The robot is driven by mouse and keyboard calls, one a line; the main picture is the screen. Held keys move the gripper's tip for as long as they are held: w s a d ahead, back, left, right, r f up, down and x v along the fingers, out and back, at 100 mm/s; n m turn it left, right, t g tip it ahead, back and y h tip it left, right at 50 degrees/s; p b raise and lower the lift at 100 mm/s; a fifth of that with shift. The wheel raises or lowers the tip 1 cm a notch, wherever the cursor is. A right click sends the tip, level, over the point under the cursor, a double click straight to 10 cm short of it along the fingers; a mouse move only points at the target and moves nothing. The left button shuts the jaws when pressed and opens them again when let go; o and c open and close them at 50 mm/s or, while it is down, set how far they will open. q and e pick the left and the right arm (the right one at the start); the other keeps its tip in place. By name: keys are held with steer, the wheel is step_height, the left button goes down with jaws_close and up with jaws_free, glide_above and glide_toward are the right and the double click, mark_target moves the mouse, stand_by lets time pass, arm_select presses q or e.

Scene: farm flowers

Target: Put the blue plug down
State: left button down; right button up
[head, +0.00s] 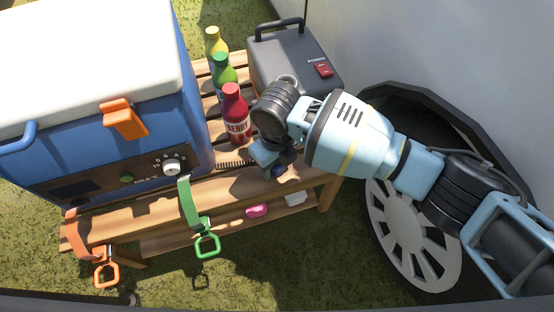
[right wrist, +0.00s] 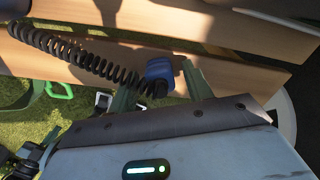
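The blue plug (right wrist: 160,70) shows in the right wrist view at the end of a black coiled cord (right wrist: 75,55), over or on the wooden bench. In the head view only a small dark blue part of the plug (head: 278,171) shows beneath my right gripper (head: 270,163). In the right wrist view the two fingers of my right gripper (right wrist: 160,77) stand apart on either side of the plug, with narrow gaps showing. I cannot tell whether the plug's underside touches the plank. My left gripper is not in view.
A blue cooler (head: 120,155) with a white lid fills the bench's left. Red (head: 236,115), green (head: 222,75) and yellow (head: 214,42) bottles stand beside a grey power box (head: 290,65). Orange (head: 105,272) and green (head: 206,243) straps hang in front. A wheel (head: 405,230) is at right.

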step_height(320, 180, up, 13)
steer(key=p, duration=0.4)
steer(key=shift+r, duration=0.15)
stand_by(0.7)
